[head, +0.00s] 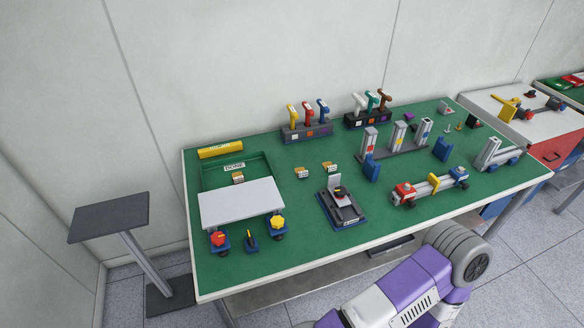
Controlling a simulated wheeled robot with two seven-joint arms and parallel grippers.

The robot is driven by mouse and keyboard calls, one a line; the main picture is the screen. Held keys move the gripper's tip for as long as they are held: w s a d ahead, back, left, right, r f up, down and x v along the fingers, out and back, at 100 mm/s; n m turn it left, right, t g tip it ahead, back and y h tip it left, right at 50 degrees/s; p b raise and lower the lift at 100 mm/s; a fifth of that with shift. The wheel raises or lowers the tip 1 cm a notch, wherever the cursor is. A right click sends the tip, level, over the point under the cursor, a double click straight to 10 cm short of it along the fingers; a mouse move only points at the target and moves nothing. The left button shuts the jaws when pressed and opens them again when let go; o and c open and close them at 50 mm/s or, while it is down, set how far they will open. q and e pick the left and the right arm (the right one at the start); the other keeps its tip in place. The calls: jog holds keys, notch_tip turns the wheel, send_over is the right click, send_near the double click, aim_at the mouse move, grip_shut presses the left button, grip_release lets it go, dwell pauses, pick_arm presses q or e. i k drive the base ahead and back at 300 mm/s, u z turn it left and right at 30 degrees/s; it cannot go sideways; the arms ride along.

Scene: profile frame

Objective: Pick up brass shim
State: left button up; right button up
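I cannot single out the brass shim for sure at this size. Two small tan-yellow pieces with white labels, one at left (302,173) and one at right (329,167), lie side by side mid-table. A similar piece (238,178) lies in the green tray marked DONE (263,164) at the table's left. A purple and white arm of mine reaches in at the bottom, below the table's front edge. Neither of my grippers shows.
The green-topped table (290,240) holds a white plate (241,202), a dark fixture (341,206), upright profiles (370,141), a clamped frame (431,187) and racks of coloured-handled tools (307,132). A dark stand (108,217) is at left. The table's front middle is clear.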

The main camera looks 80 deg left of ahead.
aim_at(329, 165)
jog(key=u, duration=1.75)
